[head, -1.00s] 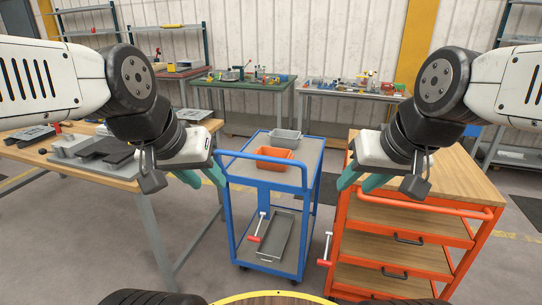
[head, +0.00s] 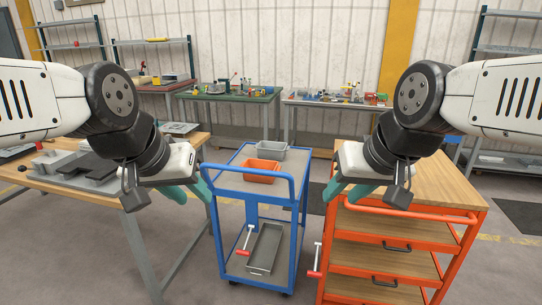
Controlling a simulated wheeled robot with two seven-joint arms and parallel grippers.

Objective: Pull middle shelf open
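An orange cart (head: 405,215) with a wooden top stands at the right. It has several wooden shelves with orange fronts and black handles. The middle shelf (head: 388,258) looks pushed in, with a black handle (head: 397,247) on the orange strip above it. My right gripper (head: 341,193) hangs at the cart's upper left corner, with teal fingers parted and nothing between them. My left gripper (head: 190,194) is to the left of the blue cart, also parted and empty. Neither gripper visibly touches a handle.
A blue cart (head: 256,188) holds a grey bin (head: 269,151) and an orange bin (head: 262,172) on top and a grey tray (head: 265,249) below. A wooden table (head: 50,187) stands left. Benches line the back wall.

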